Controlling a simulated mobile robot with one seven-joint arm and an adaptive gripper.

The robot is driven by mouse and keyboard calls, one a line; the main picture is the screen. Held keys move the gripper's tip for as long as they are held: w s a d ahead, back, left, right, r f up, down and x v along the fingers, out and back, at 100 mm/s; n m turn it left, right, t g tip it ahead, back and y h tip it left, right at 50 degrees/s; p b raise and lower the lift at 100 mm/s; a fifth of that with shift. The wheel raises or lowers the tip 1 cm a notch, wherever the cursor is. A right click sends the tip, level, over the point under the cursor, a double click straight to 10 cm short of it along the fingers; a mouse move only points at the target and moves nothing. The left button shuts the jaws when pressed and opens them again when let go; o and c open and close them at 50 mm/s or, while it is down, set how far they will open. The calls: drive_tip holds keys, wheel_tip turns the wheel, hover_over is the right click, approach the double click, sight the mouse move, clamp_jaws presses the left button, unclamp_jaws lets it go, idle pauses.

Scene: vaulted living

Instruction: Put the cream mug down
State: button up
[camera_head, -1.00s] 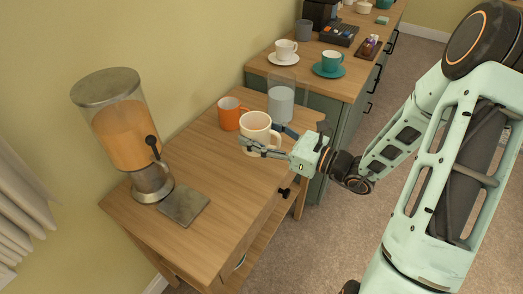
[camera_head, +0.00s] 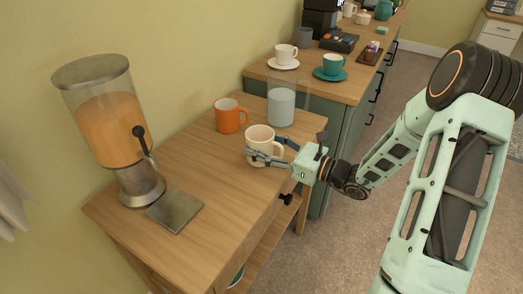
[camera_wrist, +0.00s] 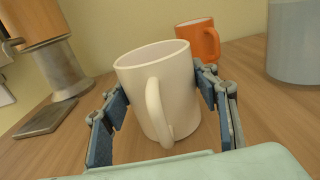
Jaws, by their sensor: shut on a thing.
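The cream mug (camera_head: 261,143) is at the right front part of the wooden side table (camera_head: 190,180). My gripper (camera_head: 266,158) is shut on it from the front right. In the wrist view the cream mug (camera_wrist: 160,92) is between my two blue-padded fingers (camera_wrist: 163,108), tilted in the picture, with its handle towards the camera. Its base is low over the tabletop; I cannot tell whether it touches the wood. The inside of the mug looks empty as far as it shows.
An orange mug (camera_head: 230,116) stands just behind, and a clear container (camera_head: 281,105) stands behind to the right. A juice dispenser (camera_head: 112,130) and a metal plate (camera_head: 175,210) are on the left. The table's middle is clear. A cabinet (camera_head: 325,85) holds cups on saucers.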

drive_tip(key=shift+r, duration=0.1)
drive_tip(key=o, duration=1.7)
drive_tip(key=shift+f, duration=0.2)
drive_tip(key=shift+r, duration=0.1)
drive_tip(key=shift+d+r, duration=0.1)
drive_tip(key=p+v, duration=0.2)
drive_tip(key=v, duration=1)
